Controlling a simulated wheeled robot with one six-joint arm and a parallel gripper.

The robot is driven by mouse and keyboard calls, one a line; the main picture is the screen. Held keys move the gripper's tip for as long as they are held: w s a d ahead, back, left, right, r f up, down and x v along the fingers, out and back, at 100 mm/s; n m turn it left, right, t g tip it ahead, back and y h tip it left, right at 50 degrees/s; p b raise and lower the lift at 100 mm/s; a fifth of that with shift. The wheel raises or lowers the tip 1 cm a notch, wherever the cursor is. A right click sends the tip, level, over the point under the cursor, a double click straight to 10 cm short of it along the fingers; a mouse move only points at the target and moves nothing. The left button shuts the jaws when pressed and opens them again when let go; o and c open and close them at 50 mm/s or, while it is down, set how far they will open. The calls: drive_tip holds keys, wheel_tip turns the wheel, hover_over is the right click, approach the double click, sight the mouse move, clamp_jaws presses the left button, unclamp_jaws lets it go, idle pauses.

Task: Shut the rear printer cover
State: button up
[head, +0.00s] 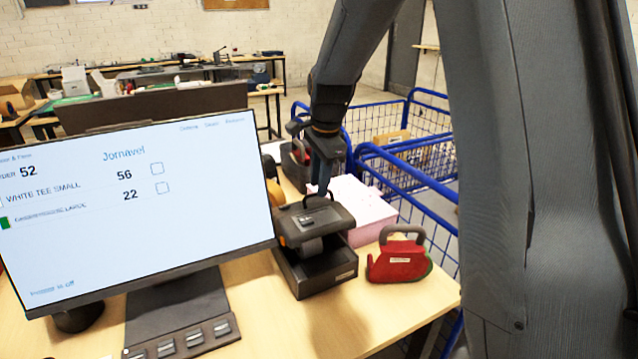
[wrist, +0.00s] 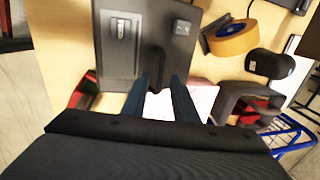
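The black printer (head: 318,272) stands on the wooden desk right of the monitor. Its dark top cover (head: 330,222) sits above the body with a gap at the front, where a pale roll shows, so it looks raised. A dark looped handle stands on the cover's far side. My gripper (head: 322,188) points down at that far side. In the wrist view the cover (wrist: 125,65) lies ahead, and the two blue fingers of my gripper (wrist: 160,78) are apart at its near edge. I cannot tell whether they touch it.
A large monitor (head: 140,215) stands close on the left. A red tape dispenser (head: 400,258) sits right of the printer, and a pink box (head: 350,208) is behind it. An orange tape roll (wrist: 233,38) shows in the wrist view. Blue wire carts (head: 412,165) stand beyond the desk.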

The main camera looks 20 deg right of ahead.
drive_tip(key=shift+w+f, duration=0.15)
drive_tip(key=shift+f, duration=0.6)
clamp_jaws()
drive_tip(key=shift+r, duration=0.1)
idle(0.8)
